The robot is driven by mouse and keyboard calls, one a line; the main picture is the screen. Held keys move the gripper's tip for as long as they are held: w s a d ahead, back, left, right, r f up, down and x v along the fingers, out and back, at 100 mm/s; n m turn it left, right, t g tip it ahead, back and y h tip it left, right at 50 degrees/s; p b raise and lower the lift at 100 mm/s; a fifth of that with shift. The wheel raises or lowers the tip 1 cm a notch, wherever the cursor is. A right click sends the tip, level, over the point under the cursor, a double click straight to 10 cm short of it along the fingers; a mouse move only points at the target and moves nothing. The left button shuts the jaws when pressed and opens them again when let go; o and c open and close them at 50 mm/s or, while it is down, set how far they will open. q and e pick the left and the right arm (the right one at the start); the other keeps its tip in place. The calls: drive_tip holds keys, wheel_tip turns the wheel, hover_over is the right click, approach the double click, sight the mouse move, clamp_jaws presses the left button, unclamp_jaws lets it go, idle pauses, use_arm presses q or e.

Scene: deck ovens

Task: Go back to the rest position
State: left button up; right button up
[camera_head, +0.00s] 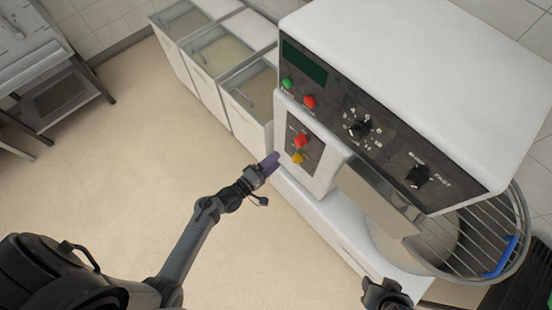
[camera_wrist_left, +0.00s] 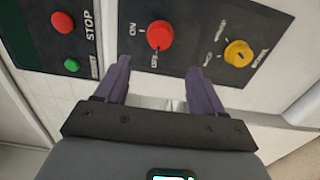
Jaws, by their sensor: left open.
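My left gripper (camera_head: 271,163) is in front of the lower control panel of a large white mixer (camera_head: 420,60). In the left wrist view my left gripper (camera_wrist_left: 160,72) has its two purple fingers apart, with nothing between them. The red on/off knob (camera_wrist_left: 159,36) is just beyond the fingertips, and a yellow knob (camera_wrist_left: 238,53) is to its right. In the head view the red knob (camera_head: 300,141) and yellow knob (camera_head: 297,158) are right of the gripper. My right gripper (camera_head: 386,293) shows only partly at the bottom edge; its fingers are unclear.
The mixer's wire bowl guard (camera_head: 485,235) with a blue handle is at the lower right. White bins (camera_head: 222,62) with clear lids stand behind my left gripper. A metal rack (camera_head: 55,85) is at the upper left. The floor (camera_head: 110,160) on the left is clear.

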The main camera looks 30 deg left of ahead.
idle(0.3)
use_arm(q)
drive_tip(key=s+a+r+m+g+y, duration=0.1)
drive_tip(key=s+r+m+g+y, duration=0.1)
drive_tip(key=s+r+m+g, duration=0.35)
drive_tip(key=s+r+m+g+y, duration=0.1)
drive_tip(key=s+r+m+g, duration=0.1)
drive_tip(key=s+m+g, duration=0.35)
drive_tip(key=s+a+r+m+g+y, duration=0.1)
drive_tip(key=s+r+m+g+y, duration=0.2)
drive_tip(key=s+m, duration=0.45)
wheel_tip(320, 180, up, 22)
drive_tip(key=s+n+h+p, duration=0.1)
drive_tip(key=p, duration=2)
drive_tip(key=shift+s+d+n, duration=0.2)
drive_tip(key=shift+d+n, duration=0.1)
drive_tip(key=shift+n, duration=0.05)
drive_tip(key=shift+f, duration=0.1)
